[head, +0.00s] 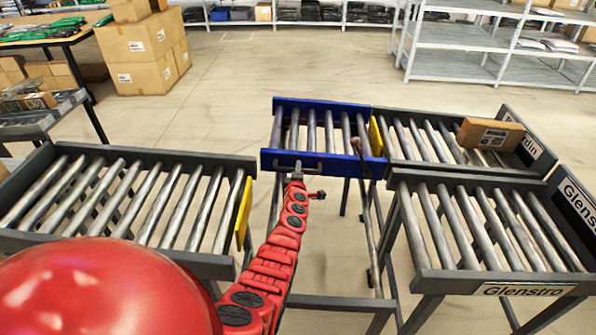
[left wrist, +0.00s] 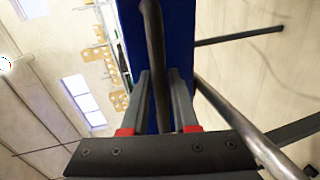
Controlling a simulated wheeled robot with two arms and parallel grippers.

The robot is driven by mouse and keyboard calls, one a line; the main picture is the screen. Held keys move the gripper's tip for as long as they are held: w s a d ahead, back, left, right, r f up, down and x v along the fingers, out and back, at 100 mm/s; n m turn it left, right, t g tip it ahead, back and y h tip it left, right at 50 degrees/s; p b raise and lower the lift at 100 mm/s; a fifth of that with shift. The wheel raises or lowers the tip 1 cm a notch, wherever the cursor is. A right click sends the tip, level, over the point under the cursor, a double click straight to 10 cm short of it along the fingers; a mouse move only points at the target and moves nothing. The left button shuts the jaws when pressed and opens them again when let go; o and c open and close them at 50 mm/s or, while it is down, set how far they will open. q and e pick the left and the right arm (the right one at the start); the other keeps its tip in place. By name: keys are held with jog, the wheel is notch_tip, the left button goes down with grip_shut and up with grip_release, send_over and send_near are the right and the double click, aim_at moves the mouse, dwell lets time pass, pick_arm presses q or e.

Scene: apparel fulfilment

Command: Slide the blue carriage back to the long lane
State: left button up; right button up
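The blue carriage (head: 319,166) has metal rollers between blue side rails and stands level with the far right roller lane (head: 432,140). It is beyond the right end of the left roller lane (head: 120,205). My left gripper (head: 297,176) is at the carriage's near blue rail, by its handle bar (head: 312,161). In the left wrist view, the handle bar (left wrist: 155,45) passes between the two fingers (left wrist: 165,95), in front of the blue rail (left wrist: 130,25). Whether the fingers clamp the bar is unclear. My right gripper is not in view.
A cardboard box (head: 490,133) lies on the far right lane. A nearer right lane (head: 490,225) stands beside it. Yellow plates stand at the left lane's end (head: 243,211) and between carriage and far lane (head: 376,137). Open frame lies between left and near right lanes.

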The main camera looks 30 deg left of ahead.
pick_arm(q)
grip_shut()
dwell(1.1)
